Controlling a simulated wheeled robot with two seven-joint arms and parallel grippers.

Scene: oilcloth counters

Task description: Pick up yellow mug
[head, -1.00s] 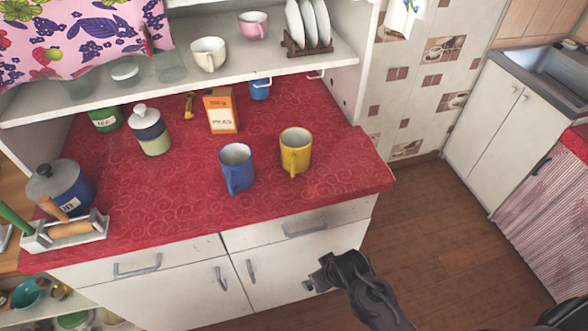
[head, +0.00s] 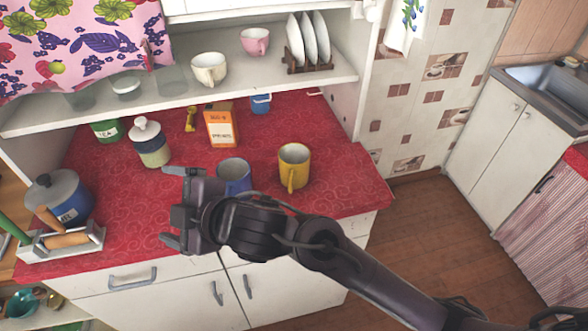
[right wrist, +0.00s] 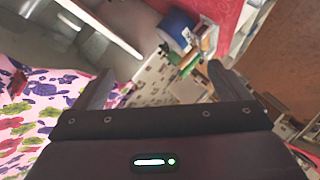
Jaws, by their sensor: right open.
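The yellow mug (head: 295,158) stands upright on the red oilcloth counter (head: 340,195), with its handle towards the front edge. I cannot make it out in the right wrist view. My right gripper (head: 172,208) is open and empty, over the front of the counter, left of the yellow mug and apart from it. Its arm crosses in front of the counter from the lower right. The right wrist view shows the two spread fingers of this gripper (right wrist: 163,86) with nothing held between them. My left gripper is not in view.
A blue mug (head: 234,170) stands between my right gripper and the yellow mug, its lower part hidden by my arm. An orange box (head: 220,127) and a lidded jar (head: 152,146) stand behind. A shelf (head: 160,106) overhangs the back. Counter right of the yellow mug is clear.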

